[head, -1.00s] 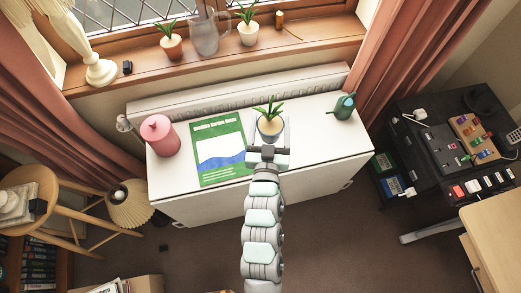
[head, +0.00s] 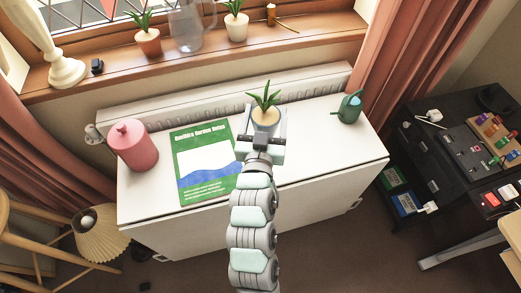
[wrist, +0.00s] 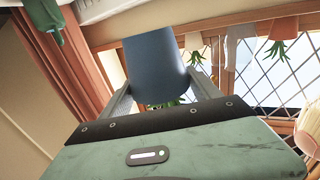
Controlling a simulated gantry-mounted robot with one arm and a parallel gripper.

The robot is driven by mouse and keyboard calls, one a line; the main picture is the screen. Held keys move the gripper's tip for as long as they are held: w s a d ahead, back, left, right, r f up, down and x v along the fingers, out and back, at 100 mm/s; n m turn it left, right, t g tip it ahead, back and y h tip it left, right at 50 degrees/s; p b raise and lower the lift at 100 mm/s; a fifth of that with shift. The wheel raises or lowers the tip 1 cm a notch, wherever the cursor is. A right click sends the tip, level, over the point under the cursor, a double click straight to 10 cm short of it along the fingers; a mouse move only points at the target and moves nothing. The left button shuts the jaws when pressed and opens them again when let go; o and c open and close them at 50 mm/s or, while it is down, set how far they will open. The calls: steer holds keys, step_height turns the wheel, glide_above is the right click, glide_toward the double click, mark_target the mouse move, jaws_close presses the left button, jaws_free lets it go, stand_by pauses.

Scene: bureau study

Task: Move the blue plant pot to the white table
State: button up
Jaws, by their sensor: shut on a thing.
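The blue plant pot (wrist: 158,62) fills the upper middle of the wrist view, which looks upside down. It is held between the two fingers of my gripper (wrist: 162,88). In the head view the pot (head: 265,117), with a green spiky plant, is at the far end of my gripper (head: 264,131). It is over the white table (head: 310,150), right of the green book, and looks upright. I cannot tell whether its base touches the tabletop.
A green book (head: 206,160) and a pink can (head: 132,146) are on the table to the left. A green watering can (head: 349,107) is on the right. Potted plants (head: 148,40) and a glass jug (head: 186,28) line the windowsill. The table's right front is clear.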

step_height(320, 180, down, 15)
steer(key=shift+f+b, duration=0.1)
steer(key=shift+b, duration=0.75)
steer(key=shift+f, duration=0.25)
steer(key=o, duration=1.7)
steer(key=shift+o, duration=0.2)
steer(key=shift+r, duration=0.1)
